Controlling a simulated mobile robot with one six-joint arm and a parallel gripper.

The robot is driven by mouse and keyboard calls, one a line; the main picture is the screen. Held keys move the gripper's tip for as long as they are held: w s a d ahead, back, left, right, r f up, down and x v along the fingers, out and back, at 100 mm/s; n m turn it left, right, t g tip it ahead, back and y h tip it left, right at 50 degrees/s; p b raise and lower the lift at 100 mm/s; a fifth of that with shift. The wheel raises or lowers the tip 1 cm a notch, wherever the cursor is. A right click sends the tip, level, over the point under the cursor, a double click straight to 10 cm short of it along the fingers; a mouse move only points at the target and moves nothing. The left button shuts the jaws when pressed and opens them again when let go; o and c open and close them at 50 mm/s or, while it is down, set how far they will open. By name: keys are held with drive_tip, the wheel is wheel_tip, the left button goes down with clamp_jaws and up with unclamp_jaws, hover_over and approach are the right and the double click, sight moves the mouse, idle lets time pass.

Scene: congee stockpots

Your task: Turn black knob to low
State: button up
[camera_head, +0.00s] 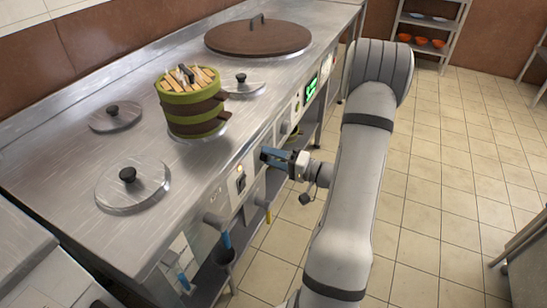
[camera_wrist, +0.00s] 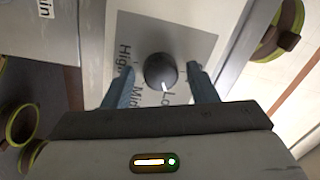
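My gripper (camera_wrist: 160,88) is open, with one blue-grey finger on each side of the knob and a visible gap on both sides. In the head view my gripper (camera_head: 283,158) is at the front panel of the steel counter (camera_head: 150,75); the knob is hidden there.
On the counter stand a green and brown bucket (camera_head: 192,112) with wooden pieces, a large brown lid (camera_head: 258,38) and several steel lids, one at front left (camera_head: 132,186). A shelf with orange bowls (camera_head: 421,41) stands at the back. Tiled floor (camera_head: 460,150) is open at right.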

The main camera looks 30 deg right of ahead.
drive_tip(key=p+v, duration=0.1)
drive_tip(key=v, duration=0.6)
drive_tip(key=shift+s+d, duration=0.25)
drive_tip(key=shift+s, duration=0.1)
idle(0.4)
drive_tip(key=s+a+r+n+g+h+p, duration=0.1)
drive_tip(key=s+a+r+n+g+p, duration=0.25)
drive_tip(key=a+r+g+p, duration=0.5)
drive_tip(key=s+a+r+n+g+h+p, duration=0.15)
drive_tip(key=s+a+r+g+p, duration=0.4)
drive_tip(key=a+r, duration=0.55)
drive_tip(key=shift+s+d+r+n+t+h+p, duration=0.1)
drive_tip(key=shift+s+r+n+t+h+p, duration=0.45)
drive_tip(key=shift+r+h+p, duration=2.1)
drive_tip(key=shift+s+d+r+m+t+h+p, duration=0.2)
drive_tip(key=shift+s+r+h+p, duration=0.5)
drive_tip(key=shift+r+p, duration=2.35)
drive_tip(key=shift+s+d+r+n+t+h+p, duration=0.1)
drive_tip(key=shift+s+r+n+t+h+p, duration=0.7)
drive_tip(key=shift+r, duration=3.6)
